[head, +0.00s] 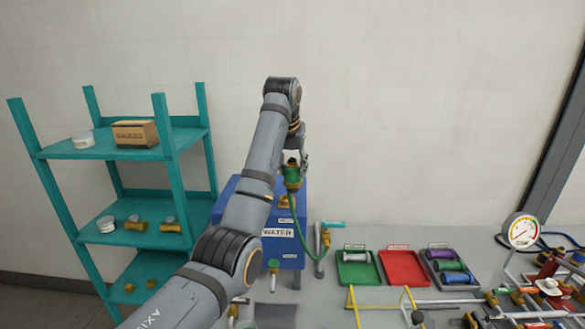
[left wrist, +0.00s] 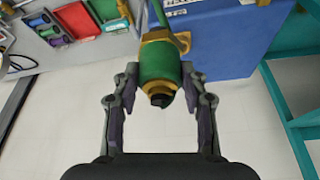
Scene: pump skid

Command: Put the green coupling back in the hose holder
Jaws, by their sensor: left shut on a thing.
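The green coupling (head: 292,178), with brass ends, is gripped by my left gripper (head: 299,160) in front of the wall, above the blue WATER box. My right gripper is not in view.
The blue WATER box (head: 287,248) has a brass fitting (head: 286,202) close below the coupling. Green (head: 357,268) and red (head: 403,267) trays lie to the right. A teal shelf (head: 110,150) stands left. Yellow bars (head: 380,308), a gauge (head: 522,231) and pipework crowd the front right.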

